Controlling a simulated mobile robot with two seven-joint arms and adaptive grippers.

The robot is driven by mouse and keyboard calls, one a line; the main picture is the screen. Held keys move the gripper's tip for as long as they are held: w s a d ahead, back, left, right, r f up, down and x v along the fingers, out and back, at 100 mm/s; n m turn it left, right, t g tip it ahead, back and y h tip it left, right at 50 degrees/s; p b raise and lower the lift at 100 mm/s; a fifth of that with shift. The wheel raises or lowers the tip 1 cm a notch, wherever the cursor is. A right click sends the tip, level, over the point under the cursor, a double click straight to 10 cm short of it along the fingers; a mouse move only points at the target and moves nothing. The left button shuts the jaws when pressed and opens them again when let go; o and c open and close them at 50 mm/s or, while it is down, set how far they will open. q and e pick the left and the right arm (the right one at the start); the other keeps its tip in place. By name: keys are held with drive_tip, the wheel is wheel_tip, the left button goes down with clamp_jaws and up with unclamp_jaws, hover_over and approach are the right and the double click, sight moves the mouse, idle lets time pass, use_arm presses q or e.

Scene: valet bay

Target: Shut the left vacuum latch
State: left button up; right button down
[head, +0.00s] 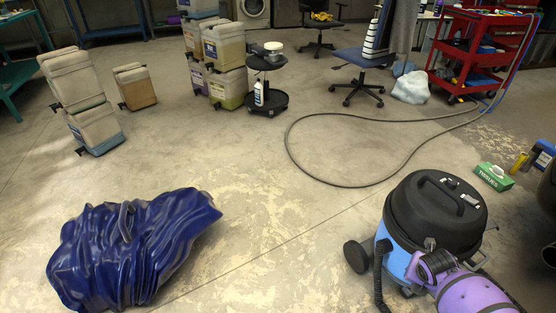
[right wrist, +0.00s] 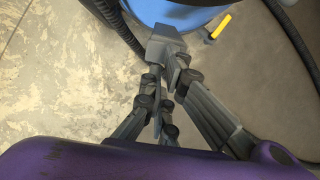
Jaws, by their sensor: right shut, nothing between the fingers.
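The vacuum (head: 445,215) stands at the lower right of the head view, with a black domed lid and a blue tub. Its blue tub (right wrist: 175,10) shows at the top of the right wrist view. My right gripper (head: 425,268) is in front of the tub, below the lid. In the right wrist view the right gripper (right wrist: 168,78) is shut and empty. A grey block (right wrist: 165,48) lies by its fingertips against the tub; I cannot tell if it is a latch. A yellow lever (right wrist: 221,27) is to its right. The left gripper is not in view.
A black hose (head: 378,275) hangs at the tub's left. A cable (head: 290,140) loops across the floor. A crumpled blue cover (head: 130,245) lies at left. A green tissue box (head: 494,176) is at right.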

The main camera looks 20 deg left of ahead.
drive_tip(key=shift+w+d+r+b, duration=0.2)
drive_tip(key=shift+w+r, duration=0.15)
drive_tip(key=shift+w, duration=0.25)
drive_tip(key=shift+w+d+r+b, duration=0.15)
drive_tip(key=shift+w+r, duration=0.15)
drive_tip(key=shift+w, duration=0.25)
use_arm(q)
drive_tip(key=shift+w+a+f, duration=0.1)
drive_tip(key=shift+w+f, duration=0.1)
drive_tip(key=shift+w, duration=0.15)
use_arm(e)
drive_tip(key=shift+w+r, duration=0.1)
drive_tip(key=shift+r, duration=0.05)
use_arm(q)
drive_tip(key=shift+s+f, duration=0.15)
use_arm(e)
drive_tip(key=shift+r+p, duration=0.55)
drive_tip(key=shift+r, duration=0.25)
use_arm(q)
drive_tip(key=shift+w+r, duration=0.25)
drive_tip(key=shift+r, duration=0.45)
